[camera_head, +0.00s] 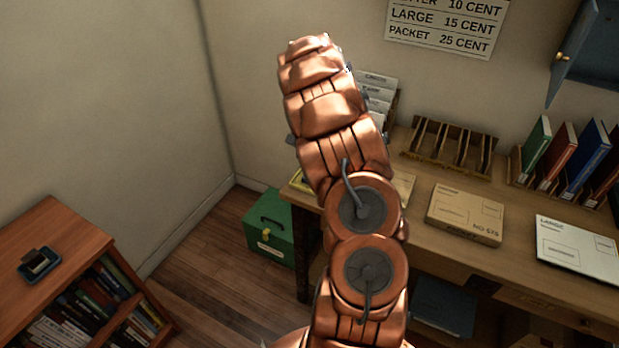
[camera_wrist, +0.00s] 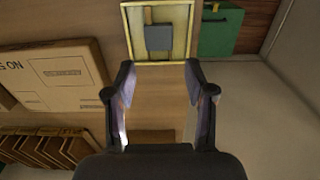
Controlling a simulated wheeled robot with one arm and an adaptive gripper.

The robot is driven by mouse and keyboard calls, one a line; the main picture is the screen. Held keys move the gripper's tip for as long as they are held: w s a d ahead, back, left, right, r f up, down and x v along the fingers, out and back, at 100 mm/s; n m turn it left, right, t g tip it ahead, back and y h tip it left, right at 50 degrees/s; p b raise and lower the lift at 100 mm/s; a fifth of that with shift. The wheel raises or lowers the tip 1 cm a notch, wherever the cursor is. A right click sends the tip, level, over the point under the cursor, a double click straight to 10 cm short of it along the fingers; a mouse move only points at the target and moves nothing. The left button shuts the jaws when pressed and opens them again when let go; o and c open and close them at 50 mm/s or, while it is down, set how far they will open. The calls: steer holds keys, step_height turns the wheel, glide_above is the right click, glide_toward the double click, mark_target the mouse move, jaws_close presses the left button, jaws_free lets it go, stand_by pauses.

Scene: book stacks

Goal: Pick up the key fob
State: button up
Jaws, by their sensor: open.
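I cannot name the key fob with certainty. In the wrist view, a small flat grey piece (camera_wrist: 158,37) lies on a yellow-rimmed tray (camera_wrist: 187,55) on the desk, and it may be the fob. My gripper (camera_wrist: 160,82) is open and empty over the desk, its two fingers pointing towards the tray with a gap before it. In the head view my copper arm hides most of the tray, the grey piece and my gripper. A small dark item (camera_head: 40,262) in a blue dish on the left bookcase is too small to identify.
The desk (camera_head: 410,235) holds a brown parcel (camera_head: 465,214), a white packet (camera_head: 577,248), a wooden rack (camera_head: 450,147) and upright books (camera_head: 588,158). A green box (camera_head: 270,228) stands on the floor left of the desk. A bookcase (camera_head: 75,240) is at far left.

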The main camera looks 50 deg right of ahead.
step_height(320, 180, down, 2)
steer(key=shift+f+p, duration=0.1)
steer(key=shift+p, duration=0.25)
steer(key=shift+s+a+f+p, duration=0.1)
steer(key=shift+f+p, duration=0.6)
steer(key=shift+f, duration=0.7)
steer(key=shift+s+a+f+p, duration=0.1)
steer(key=shift+f+p, duration=0.6)
steer(key=shift+f, duration=0.7)
steer(key=c, duration=0.7)
